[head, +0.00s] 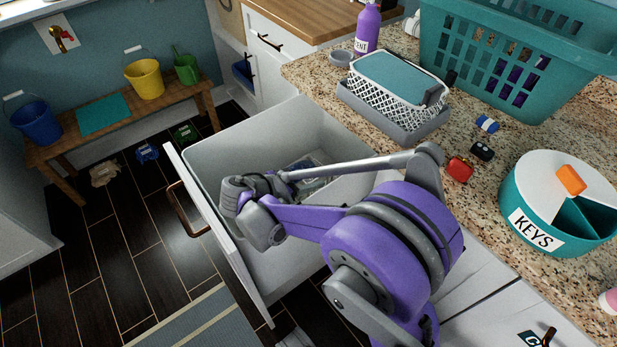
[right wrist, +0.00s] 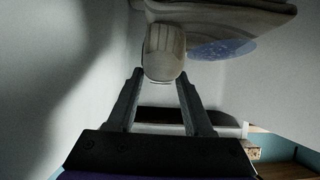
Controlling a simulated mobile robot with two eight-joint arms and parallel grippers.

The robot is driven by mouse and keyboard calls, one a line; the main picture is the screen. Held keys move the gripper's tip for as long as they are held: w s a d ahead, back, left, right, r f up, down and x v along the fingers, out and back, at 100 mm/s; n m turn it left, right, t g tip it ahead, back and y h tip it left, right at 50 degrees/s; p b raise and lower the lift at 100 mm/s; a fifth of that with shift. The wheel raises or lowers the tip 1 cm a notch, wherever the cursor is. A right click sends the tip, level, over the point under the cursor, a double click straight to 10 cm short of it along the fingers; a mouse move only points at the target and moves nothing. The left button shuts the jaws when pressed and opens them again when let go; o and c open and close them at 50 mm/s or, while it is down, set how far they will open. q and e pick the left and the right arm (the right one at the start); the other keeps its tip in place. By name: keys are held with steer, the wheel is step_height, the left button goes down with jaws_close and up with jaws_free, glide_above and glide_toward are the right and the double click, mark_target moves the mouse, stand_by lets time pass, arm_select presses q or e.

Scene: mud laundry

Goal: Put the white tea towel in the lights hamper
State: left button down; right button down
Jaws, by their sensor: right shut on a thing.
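My right arm reaches over an open white drawer (head: 222,153), and my right gripper (head: 240,195) is above the drawer's front part. Its fingertips are hard to see in the head view. In the right wrist view, the two dark fingers (right wrist: 158,78) are shut on a pale, ridged, rounded thing (right wrist: 164,50). A larger beige shape with a blue speckled patch (right wrist: 222,49) is just above it. I cannot tell what the held thing is. I cannot pick out a white tea towel or a lights hamper in either view. My left gripper is not in view.
A teal basket (head: 500,45), a white lattice basket (head: 395,85) and a round KEYS box (head: 535,215) stand on the granite counter (head: 440,165). A wooden bench (head: 110,125) with buckets stands at the far left. The dark floor (head: 130,255) is mostly clear.

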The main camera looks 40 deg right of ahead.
steer(key=shift+c, duration=1.4)
jaws_free()
steer(key=shift+f, duration=0.1)
steer(key=shift+r, duration=0.2)
steer(key=shift+r+p, duration=0.5)
steer(key=shift+r, duration=0.1)
steer(key=p+v, duration=0.1)
steer(key=v, duration=0.6)
steer(key=shift+a, duration=0.25)
steer(key=shift+f, duration=0.1)
